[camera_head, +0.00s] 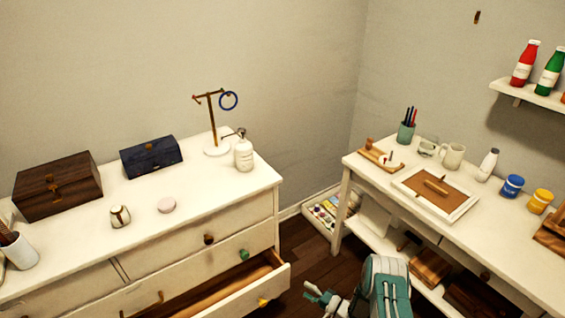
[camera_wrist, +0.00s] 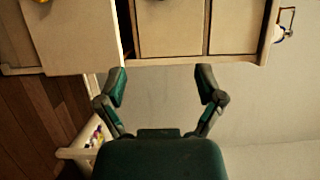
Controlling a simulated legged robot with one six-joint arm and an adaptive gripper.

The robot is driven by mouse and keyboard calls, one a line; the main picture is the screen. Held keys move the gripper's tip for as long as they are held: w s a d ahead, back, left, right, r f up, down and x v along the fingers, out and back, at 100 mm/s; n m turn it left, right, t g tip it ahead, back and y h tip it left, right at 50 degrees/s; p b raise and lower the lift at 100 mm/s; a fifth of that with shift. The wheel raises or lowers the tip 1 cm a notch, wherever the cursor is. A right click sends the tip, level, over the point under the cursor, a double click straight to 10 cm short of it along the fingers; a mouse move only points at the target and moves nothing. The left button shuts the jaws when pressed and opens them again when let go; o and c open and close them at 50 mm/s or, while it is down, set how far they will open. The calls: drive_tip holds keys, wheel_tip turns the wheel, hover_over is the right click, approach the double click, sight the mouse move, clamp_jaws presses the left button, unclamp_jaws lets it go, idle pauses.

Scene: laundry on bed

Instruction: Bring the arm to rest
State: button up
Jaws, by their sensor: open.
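My gripper (camera_head: 322,298) shows low in the head view, in front of the gap between the white dresser (camera_head: 232,199) and the white desk (camera_head: 489,212). My teal arm is folded beside it at the bottom edge. In the wrist view my gripper (camera_wrist: 162,88) has its two dark green fingers spread wide. Nothing is between the fingers. The dresser (camera_wrist: 172,28) appears upside down beyond the fingertips.
An open drawer (camera_head: 262,290) juts from the dresser just left of my gripper. The desk's lower shelf (camera_head: 372,226) is to the right. A low tray of small bottles (camera_head: 322,212) sits behind on the dark wood floor (camera_head: 306,252).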

drive_tip(key=w+d+r+n+t+h, duration=0.1)
drive_tip(key=w+d+r+h, duration=0.15)
drive_tip(key=w+r, duration=0.55)
drive_tip(key=w+d+r+n+h, duration=0.2)
drive_tip(key=w+r+h, duration=0.3)
drive_tip(key=r, duration=0.5)
drive_tip(key=d+r+h, duration=0.2)
drive_tip(key=r+h, duration=0.1)
drive_tip(key=r, duration=0.7)
drive_tip(key=d+r+h, duration=0.3)
drive_tip(key=r, duration=0.8)
drive_tip(key=s+r+n+g+h, duration=0.1)
drive_tip(key=s+r+g+h, duration=0.15)
drive_tip(key=s+r, duration=1.35)
drive_tip(key=s+a+n+g, duration=0.1)
drive_tip(key=s, duration=1.1)
drive_tip(key=s+a+f+n+g+y, duration=0.1)
drive_tip(key=s+a+g, duration=0.1)
drive_tip(key=s, duration=1.1)
drive_tip(key=shift+a+n, duration=0.25)
drive_tip(key=shift+n, duration=0.15)
drive_tip(key=shift+c, duration=0.4)
